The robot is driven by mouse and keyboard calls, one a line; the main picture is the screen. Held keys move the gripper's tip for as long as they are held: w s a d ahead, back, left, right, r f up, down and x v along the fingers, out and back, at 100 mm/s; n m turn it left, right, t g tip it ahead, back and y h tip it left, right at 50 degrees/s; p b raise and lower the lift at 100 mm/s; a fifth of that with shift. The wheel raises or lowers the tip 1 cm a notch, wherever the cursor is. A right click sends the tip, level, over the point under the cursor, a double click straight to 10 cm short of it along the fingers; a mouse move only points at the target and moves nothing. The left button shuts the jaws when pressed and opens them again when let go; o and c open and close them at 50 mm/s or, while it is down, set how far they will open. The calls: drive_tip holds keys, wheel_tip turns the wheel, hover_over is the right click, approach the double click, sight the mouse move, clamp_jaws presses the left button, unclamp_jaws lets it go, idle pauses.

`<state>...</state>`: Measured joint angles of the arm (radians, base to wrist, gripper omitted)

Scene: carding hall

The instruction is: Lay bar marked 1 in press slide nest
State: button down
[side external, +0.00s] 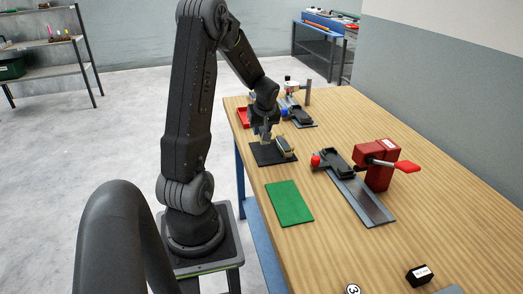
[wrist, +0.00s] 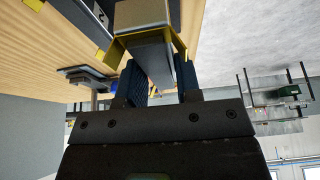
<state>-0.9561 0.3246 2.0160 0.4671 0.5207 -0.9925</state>
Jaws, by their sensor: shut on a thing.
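My gripper (side external: 266,134) is low over the black mat (side external: 262,156) on the wooden table. In the wrist view, its blue finger pads (wrist: 160,88) are shut on the grey part of a bar (wrist: 154,55) with a beige block end and yellow edging. The held bar also shows in the side view (side external: 285,147), at the mat's right edge; I cannot tell whether it touches the mat. No number is readable on it. The press slide (side external: 367,200) lies to the right, with a dark nest (side external: 338,163) at its far end, beside the red press (side external: 379,175).
A green mat (side external: 289,203) lies nearer the camera. A black block with a white label (side external: 419,275) and a round marker 3 (side external: 352,289) are at the front. A red tray (side external: 242,118) and a second device (side external: 301,116) stand behind my gripper.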

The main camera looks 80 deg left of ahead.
sight(261, 151)
wheel_tip(261, 151, down, 7)
drive_tip(key=shift+r, duration=0.2)
idle(0.3)
drive_tip(key=shift+f, duration=0.15)
drive_tip(key=c, duration=0.8)
unclamp_jaws()
